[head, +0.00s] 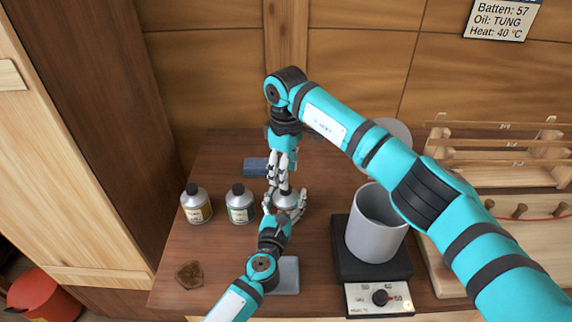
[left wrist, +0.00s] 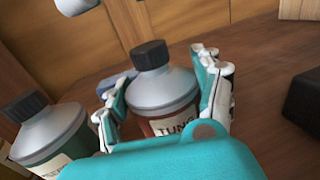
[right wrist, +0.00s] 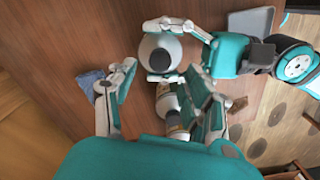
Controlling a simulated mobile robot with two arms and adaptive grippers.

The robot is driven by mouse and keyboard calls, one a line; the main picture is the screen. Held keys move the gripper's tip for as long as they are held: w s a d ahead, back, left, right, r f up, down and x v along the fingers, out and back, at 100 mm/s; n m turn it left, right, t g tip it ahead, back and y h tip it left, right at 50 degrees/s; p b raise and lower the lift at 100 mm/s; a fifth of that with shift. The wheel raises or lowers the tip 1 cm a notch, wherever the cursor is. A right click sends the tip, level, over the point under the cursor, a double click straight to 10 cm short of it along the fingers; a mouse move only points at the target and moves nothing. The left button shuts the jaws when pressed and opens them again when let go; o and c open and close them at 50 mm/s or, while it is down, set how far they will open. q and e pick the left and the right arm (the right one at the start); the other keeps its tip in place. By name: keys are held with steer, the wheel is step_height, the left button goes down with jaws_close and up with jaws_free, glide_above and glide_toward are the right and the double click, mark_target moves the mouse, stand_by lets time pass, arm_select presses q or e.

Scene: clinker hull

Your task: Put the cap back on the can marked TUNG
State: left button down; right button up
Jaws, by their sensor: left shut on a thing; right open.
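The can marked TUNG (left wrist: 165,100) stands upright with reddish-brown sides and grey shoulders. A black cap (left wrist: 151,55) sits on its neck; I cannot tell how tight it is. My left gripper (head: 286,208) is shut on the can, fingers on both sides. The can also shows from above in the right wrist view (right wrist: 160,50). My right gripper (head: 283,172) is open just above the can, pointing down, with nothing between its fingers (right wrist: 160,105). In the head view it partly hides the can's top.
Two other capped cans (head: 196,206) (head: 240,205) stand left of the TUNG can. A blue cloth (head: 256,168) lies behind. A grey pot (head: 375,232) on a hot plate (head: 343,262) stands right. A grey pad (head: 287,275) lies in front. The sign (head: 502,18) reads Oil: TUNG.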

arm_select(q)
steer(key=shift+f, duration=0.1)
arm_select(e)
steer(key=n, duration=0.6)
steer(key=shift+r+n, duration=0.25)
steer(key=shift+n, duration=0.15)
steer(key=n, duration=0.7)
steer(key=shift+r, duration=0.25)
steer(key=n, duration=0.7)
steer(key=shift+r+n, duration=0.3)
steer(key=shift+n, duration=0.1)
steer(key=n, duration=0.7)
steer(key=shift+r, duration=0.25)
steer(key=n, duration=0.5)
steer(key=shift+r, duration=0.15)
steer(key=n, duration=0.5)
steer(key=shift+r, duration=0.15)
steer(key=n, duration=0.4)
steer(key=shift+r, duration=0.15)
steer(key=n, duration=0.3)
steer(key=shift+n, duration=0.4)
